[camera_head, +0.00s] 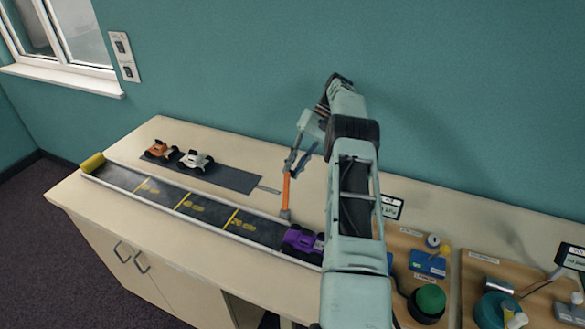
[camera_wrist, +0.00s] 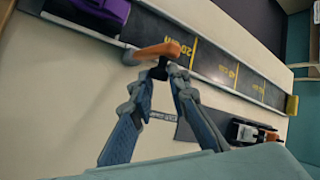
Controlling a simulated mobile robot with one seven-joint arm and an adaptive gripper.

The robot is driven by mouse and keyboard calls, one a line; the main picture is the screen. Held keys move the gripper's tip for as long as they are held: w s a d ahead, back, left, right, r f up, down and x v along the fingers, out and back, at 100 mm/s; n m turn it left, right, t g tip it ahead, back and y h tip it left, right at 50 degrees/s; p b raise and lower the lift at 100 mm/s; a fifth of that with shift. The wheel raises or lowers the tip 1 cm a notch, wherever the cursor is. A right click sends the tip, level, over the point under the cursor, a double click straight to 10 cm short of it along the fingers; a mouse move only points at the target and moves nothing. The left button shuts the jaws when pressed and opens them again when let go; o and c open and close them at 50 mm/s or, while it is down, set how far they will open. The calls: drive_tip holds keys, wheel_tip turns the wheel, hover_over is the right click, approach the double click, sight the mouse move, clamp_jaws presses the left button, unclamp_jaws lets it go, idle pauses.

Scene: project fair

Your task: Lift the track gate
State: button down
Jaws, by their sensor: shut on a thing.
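The track gate (camera_head: 286,192) is an orange bar standing nearly upright at the far edge of the dark track (camera_head: 215,206), above a grey base. Its orange part also shows in the wrist view (camera_wrist: 160,50), just beyond my fingertips. My gripper (camera_head: 291,168) is at the bar's upper end. In the wrist view its fingers (camera_wrist: 161,73) meet at a dark piece by the orange part, and it is shut on the gate. A purple car (camera_head: 298,240) sits at the track's right end, partly hidden by my arm; it also shows in the wrist view (camera_wrist: 108,8).
An orange car (camera_head: 160,150) and a white car (camera_head: 196,160) stand on a dark strip behind the track. A yellow block (camera_head: 92,163) closes the track's left end. Wooden boards with a green dome (camera_head: 430,298) and other parts lie right of my arm.

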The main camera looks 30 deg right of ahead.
drive_tip(key=c, duration=2.1)
unclamp_jaws()
drive_tip(key=shift+s+d+f, duration=0.3)
drive_tip(key=shift+d+f, duration=0.2)
drive_tip(key=shift+f, duration=0.15)
drive_tip(key=shift+o, duration=1.4)
drive_tip(key=shift+w+d, duration=0.1)
drive_tip(key=shift+w, duration=0.05)
drive_tip(key=shift+w+r, duration=0.1)
drive_tip(key=shift+r, duration=0.05)
wheel_tip(320, 180, up, 10)
drive_tip(key=shift+a, duration=0.2)
